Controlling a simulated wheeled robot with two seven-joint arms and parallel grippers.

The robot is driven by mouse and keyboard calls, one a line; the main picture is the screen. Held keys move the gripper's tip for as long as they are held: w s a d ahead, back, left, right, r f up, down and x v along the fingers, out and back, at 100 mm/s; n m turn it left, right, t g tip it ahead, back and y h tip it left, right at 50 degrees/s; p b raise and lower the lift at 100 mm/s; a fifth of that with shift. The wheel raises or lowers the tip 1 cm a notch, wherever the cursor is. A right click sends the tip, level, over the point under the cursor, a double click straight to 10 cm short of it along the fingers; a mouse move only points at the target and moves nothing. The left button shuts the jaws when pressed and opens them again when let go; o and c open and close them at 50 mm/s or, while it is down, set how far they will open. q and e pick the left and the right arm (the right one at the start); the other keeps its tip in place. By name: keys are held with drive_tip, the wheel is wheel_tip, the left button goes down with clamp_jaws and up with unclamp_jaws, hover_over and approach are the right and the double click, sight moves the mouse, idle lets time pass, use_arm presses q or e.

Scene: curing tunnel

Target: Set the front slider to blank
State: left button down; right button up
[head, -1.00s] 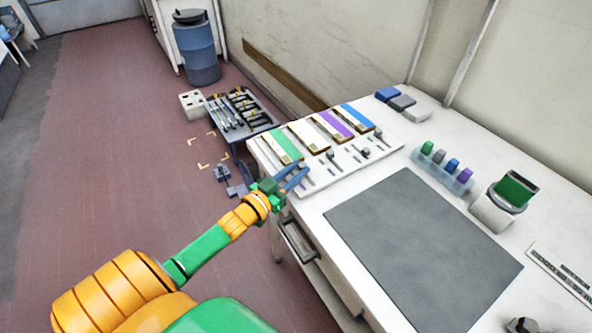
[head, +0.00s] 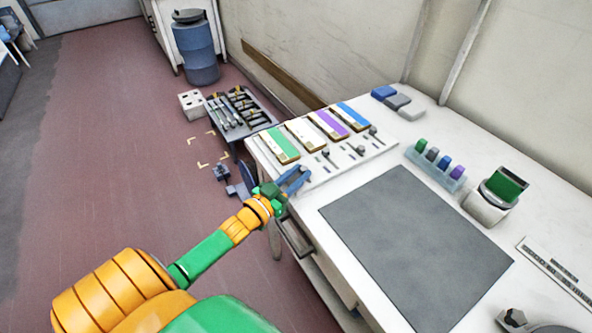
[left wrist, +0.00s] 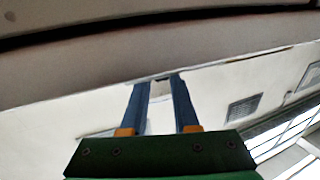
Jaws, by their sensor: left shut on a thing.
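The white slider panel (head: 345,163) lies at the table's left end, with green (head: 284,144), plain white (head: 305,134), purple (head: 327,123) and blue (head: 350,113) strips along its back. Dark slider knobs, one of them (head: 325,154) nearest my gripper, stand in front of the strips. My left gripper (head: 302,176) is at the panel's near left edge, shut on the front slider, whose knob is mostly hidden by the fingers. In the left wrist view, the blue fingers (left wrist: 159,80) meet a small pale piece at their tips. My right gripper is not in view.
A grey mat (head: 415,245) covers the table's middle.

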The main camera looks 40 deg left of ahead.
use_arm(q)
drive_tip(key=c, duration=0.7)
unclamp_jaws()
drive_tip(key=shift+w+a, duration=0.15)
drive_tip(key=shift+a, duration=0.05)
drive_tip(key=shift+o, duration=0.2)
drive_tip(key=s, duration=0.7)
drive_tip(key=shift+a, duration=0.2)
drive_tip(key=shift+s, duration=0.1)
